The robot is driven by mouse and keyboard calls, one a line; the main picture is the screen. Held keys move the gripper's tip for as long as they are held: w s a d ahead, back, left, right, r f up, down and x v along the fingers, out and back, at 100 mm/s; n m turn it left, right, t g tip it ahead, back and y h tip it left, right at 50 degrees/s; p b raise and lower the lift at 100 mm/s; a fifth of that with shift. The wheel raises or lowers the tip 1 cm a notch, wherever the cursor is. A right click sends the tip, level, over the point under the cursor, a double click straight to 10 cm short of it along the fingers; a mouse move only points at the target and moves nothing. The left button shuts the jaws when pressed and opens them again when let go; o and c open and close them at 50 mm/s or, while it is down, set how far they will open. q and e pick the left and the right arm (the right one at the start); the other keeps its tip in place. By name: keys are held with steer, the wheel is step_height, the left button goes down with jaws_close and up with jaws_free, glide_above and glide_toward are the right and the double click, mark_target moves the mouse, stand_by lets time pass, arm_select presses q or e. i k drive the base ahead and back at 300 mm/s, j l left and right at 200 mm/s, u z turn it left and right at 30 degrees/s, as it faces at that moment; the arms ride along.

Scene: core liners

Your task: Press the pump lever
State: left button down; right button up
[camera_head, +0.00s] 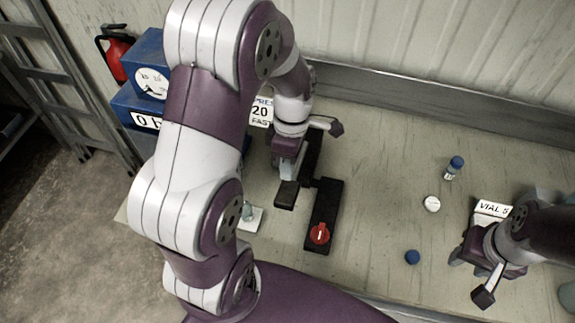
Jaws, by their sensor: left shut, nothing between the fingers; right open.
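My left gripper (287,175) points down over the black pump assembly, shut and empty. A dark pad (286,195), which looks like the pump lever's end, shows right at its fingertips; I cannot tell whether they touch. A black base (325,208) with a red knob (319,233) marked 1 lies just to the right. The arm and gripper hide part of the assembly. A sign (262,111) reading "20" and "FAST" stands behind, partly covered. My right gripper (466,254) is open over the table at the right, away from the pump.
Blue boxes with a gauge (152,82) stand at the back left. A blue-capped vial (454,168), a white round piece (432,204), a blue cap (412,257) and a vial sign (492,208) lie at the right. A small glass piece (247,210) sits near my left arm.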

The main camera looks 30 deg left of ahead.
mark_target(295, 174)
steer(key=k+j+u, duration=0.15)
steer(key=u, duration=0.35)
steer(key=k+j+u, duration=0.15)
steer(key=j+u, duration=0.5)
steer(key=u, duration=0.3)
steer(key=k, duration=0.05)
